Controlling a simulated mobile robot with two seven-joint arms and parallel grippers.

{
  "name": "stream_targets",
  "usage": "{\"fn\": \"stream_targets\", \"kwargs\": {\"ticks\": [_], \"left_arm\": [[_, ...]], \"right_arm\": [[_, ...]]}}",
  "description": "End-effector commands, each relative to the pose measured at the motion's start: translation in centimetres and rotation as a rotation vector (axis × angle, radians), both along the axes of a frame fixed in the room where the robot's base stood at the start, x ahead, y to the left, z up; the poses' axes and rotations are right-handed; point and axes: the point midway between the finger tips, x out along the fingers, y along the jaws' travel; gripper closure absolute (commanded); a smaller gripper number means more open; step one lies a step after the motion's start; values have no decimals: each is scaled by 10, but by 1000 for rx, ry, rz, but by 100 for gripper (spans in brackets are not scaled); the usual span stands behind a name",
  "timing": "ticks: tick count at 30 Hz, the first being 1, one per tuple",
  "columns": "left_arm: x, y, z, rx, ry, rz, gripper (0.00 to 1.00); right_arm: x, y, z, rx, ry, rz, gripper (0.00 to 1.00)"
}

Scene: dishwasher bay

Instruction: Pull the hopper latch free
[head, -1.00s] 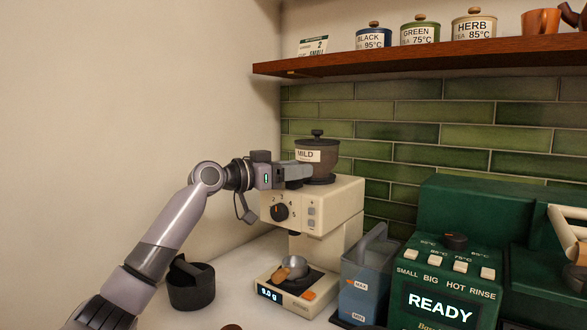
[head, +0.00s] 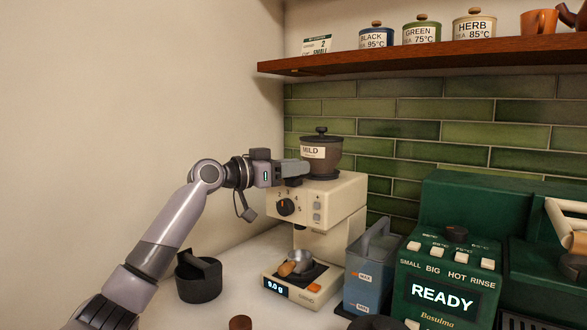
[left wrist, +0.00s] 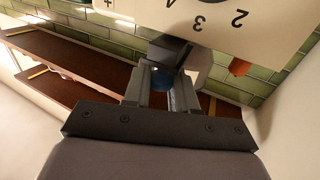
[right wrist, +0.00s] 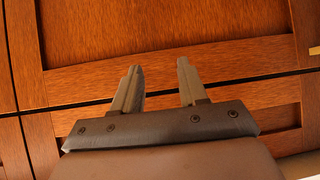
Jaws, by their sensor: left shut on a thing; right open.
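The hopper (head: 325,155) is a dark brown lidded jar with a MILD label, upright on top of the cream grinder (head: 345,195). My left gripper (head: 297,171) is at the left of the hopper's base, level with the grinder's top edge. It is shut on a dark blocky piece that looks like the hopper latch (left wrist: 166,50), seen at its fingertips in the left wrist view. The grip itself is hidden in the head view. My right gripper (right wrist: 160,90) is open and empty, in front of wooden cabinet panels in the right wrist view.
A scale (head: 300,297) with a small metal cup stands under the grinder. A black container (head: 198,280) stands at left, a blue-grey water tank (head: 368,280) and a green READY machine (head: 445,270) at right. A wooden shelf (head: 430,52) with canisters hangs above.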

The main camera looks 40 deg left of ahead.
Motion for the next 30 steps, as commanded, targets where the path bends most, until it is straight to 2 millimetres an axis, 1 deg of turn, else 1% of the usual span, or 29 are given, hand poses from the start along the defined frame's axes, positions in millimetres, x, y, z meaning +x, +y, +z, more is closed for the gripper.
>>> {"fn": "stream_targets", "kwargs": {"ticks": [2,3,5,13,16,20,25,30], "left_arm": [[0,-2,-2,1,7,-7,100],[0,-2,-2,1,7,-7,71],[0,-2,-2,1,7,-7,53],[-1,-1,-2,0,5,-4,53],[-4,1,-3,1,5,-3,53],[-19,5,-6,5,6,-2,53],[-44,12,-6,5,7,-2,53],[-61,17,-4,3,7,-3,53]], "right_arm": [[0,0,0,0,0,0,57],[0,0,0,0,0,0,57],[0,0,0,0,-1,0,57],[0,0,0,0,-1,0,57],[0,0,-3,0,-1,0,57],[0,0,-12,0,-1,0,57],[0,0,-25,1,-1,-1,57],[0,0,-33,2,2,0,57]]}}
